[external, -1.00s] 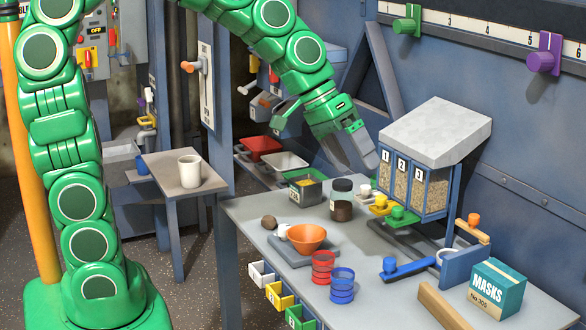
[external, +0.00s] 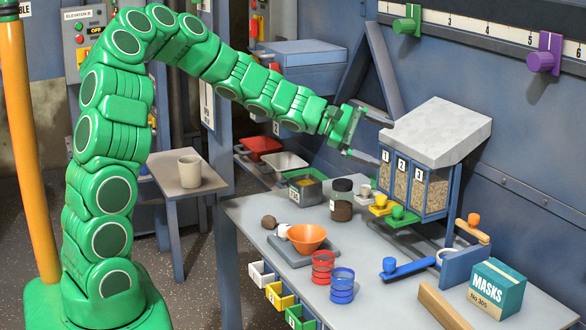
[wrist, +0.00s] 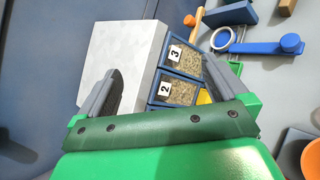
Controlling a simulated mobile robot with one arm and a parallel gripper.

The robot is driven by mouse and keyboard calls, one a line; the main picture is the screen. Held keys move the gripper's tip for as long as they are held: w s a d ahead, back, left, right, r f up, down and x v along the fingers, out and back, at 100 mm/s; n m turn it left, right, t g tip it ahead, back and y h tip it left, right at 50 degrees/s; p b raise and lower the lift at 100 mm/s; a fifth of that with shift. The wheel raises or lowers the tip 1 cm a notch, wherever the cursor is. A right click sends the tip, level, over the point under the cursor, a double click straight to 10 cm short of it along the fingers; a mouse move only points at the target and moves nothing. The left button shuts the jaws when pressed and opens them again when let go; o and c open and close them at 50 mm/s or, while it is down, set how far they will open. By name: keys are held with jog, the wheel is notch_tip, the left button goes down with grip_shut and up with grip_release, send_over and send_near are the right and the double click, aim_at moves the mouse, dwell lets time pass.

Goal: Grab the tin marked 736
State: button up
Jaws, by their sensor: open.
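My gripper (external: 377,139) is open and empty, raised above the bench beside the upper left of the grey-topped dispenser. In the wrist view my gripper's two fingers (wrist: 160,82) are spread, with the dispenser (wrist: 122,62) behind and between them. The tin does not show in the wrist view. In the external view it is below and left of my gripper.
A dark-lidded jar (external: 342,200) stands right of the tin. The dispenser (external: 436,134) has numbered bins. Red and white trays (external: 285,162) sit behind.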

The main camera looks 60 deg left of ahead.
aim_at(293, 182)
jog(key=a+f+n+t+y, duration=0.15)
jog(key=a+f+n, duration=0.35)
jog(key=a, duration=0.5)
jog(key=a+f+n+t+y, duration=0.1)
jog(key=a+f+n+y, duration=0.3)
jog(key=a, duration=0.5)
jog(key=s+a+f+n+y, duration=0.1)
jog(key=s+a+f+n, duration=0.1)
jog(key=a+f, duration=0.2)
jog(key=s+a+f+n+y, duration=0.1)
jog(key=s+a+f+n, duration=0.2)
jog(key=a+f, duration=0.1)
jog(key=s+a+f+n+y, duration=0.1)
jog(key=s+a+f+n, duration=0.1)
jog(key=a, duration=0.4)
jog(key=shift+s+a+f+n+g+y, duration=0.2)
jog(key=shift+f+n, duration=0.1)
jog(key=shift+f, duration=0.25)
jog(key=shift+s+a+f+n+g+y, duration=0.15)
jog(key=shift+f+n, duration=0.15)
jog(key=shift+f, duration=0.25)
jog(key=shift+a+f, duration=0.1)
jog(key=shift+x, duration=0.95)
jog(key=shift+w+d+f, duration=0.1)
jog(key=shift+w+f, duration=0.05)
jog(key=shift+w, duration=0.65)
jog(key=shift+w+d+f, duration=0.1)
jog(key=shift+w+f, duration=0.05)
jog(key=shift+w, duration=0.7)
jog(key=shift+x, duration=1.25)
